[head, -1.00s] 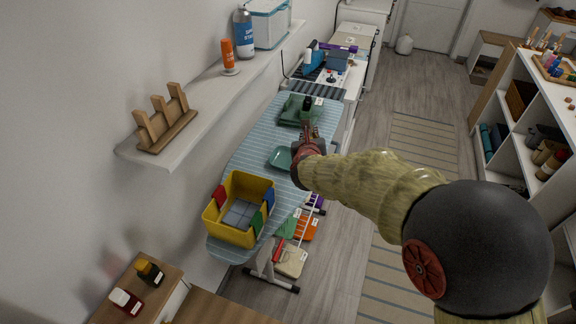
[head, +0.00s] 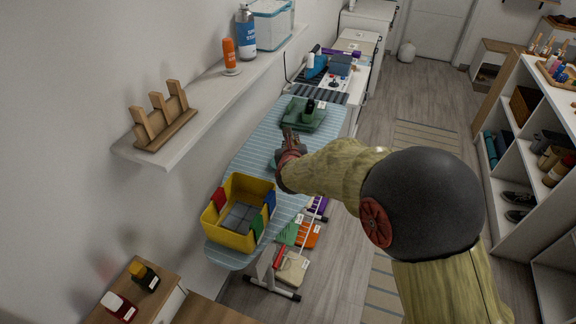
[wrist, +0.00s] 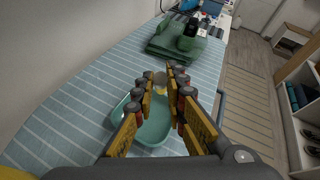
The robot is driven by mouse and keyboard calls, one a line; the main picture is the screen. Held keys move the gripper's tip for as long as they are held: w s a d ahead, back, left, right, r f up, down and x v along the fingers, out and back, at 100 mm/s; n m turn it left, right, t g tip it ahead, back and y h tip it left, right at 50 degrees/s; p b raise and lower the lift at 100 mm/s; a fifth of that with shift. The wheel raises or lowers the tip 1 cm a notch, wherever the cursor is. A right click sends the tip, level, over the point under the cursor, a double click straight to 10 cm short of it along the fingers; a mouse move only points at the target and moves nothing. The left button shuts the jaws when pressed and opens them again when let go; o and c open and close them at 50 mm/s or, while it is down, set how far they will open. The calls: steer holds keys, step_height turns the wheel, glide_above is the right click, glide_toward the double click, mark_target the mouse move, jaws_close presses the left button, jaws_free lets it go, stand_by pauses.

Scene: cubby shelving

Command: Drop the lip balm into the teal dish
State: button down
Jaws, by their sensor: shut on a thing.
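My gripper (head: 291,140) is over the striped ironing board, and in the wrist view its fingers (wrist: 163,80) are closed on a small pale, yellowish thing, the lip balm (wrist: 160,88), mostly hidden by the fingertips. The teal dish (wrist: 152,132) lies on the board below the fingers in the wrist view. It looks empty where it shows; the fingers cover part of it. In the head view only a sliver of the dish shows beside my gripper. The held lip balm appears above the dish's far part, apart from it.
A yellow bin (head: 229,237) stands at the board's near end. A wall shelf (head: 205,98) with a wooden rack overhangs on the left.

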steer(key=shift+f, duration=0.4)
steer(key=c, duration=1.7)
jaws_free()
steer(key=shift+c, duration=0.2)
steer(key=shift+s, duration=0.1)
steer(key=v, duration=1.1)
steer(key=shift+s+r, duration=0.2)
steer(key=shift+s, duration=0.15)
